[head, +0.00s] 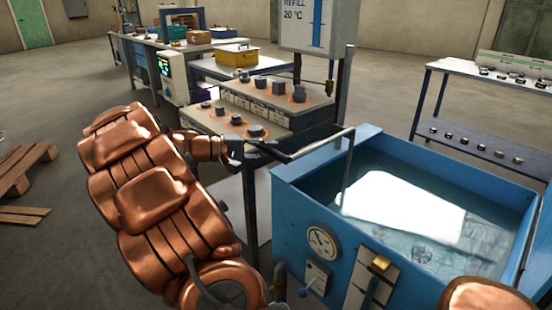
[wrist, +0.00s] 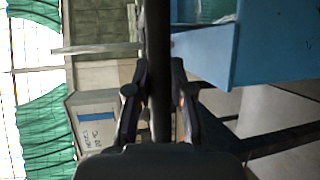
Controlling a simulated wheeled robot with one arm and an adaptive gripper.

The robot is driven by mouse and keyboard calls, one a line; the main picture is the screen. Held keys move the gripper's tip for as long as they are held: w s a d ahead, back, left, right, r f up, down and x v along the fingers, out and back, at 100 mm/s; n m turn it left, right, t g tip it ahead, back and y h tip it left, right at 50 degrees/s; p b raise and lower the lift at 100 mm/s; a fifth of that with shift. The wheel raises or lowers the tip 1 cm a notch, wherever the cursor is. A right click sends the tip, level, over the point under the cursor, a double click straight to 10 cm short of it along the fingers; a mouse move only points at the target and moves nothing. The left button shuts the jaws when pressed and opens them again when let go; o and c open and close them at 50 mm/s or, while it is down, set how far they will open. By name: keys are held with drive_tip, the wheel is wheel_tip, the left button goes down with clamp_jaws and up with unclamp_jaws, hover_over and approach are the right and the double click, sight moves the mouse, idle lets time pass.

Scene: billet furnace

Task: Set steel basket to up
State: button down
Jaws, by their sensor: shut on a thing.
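The steel basket's dark handle bar (head: 318,145) runs from my gripper (head: 268,151) up over the left rim of the blue water tank (head: 310,218), then bends down into the water. The basket's body is hard to make out under the water and its bright reflection. My gripper is shut on the outer end of the handle, just left of the tank. In the wrist view the two fingers (wrist: 158,100) close on both sides of the dark bar (wrist: 158,45), with the blue tank (wrist: 205,55) to the right.
The tank front carries a round gauge (head: 322,240) and a yellow-topped lever plate (head: 372,280). A refill sign (head: 312,25) stands behind. A wooden pallet (head: 25,165) lies far left. Open floor lies behind the tank.

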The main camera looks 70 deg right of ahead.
wheel_tip(320, 180, up, 18)
drive_tip(key=p, duration=0.8)
drive_tip(key=shift+r, duration=0.15)
drive_tip(key=c, duration=1.2)
unclamp_jaws()
drive_tip(key=shift+o, duration=0.9)
drive_tip(key=v, duration=1.2)
drive_tip(key=shift+f, duration=0.2)
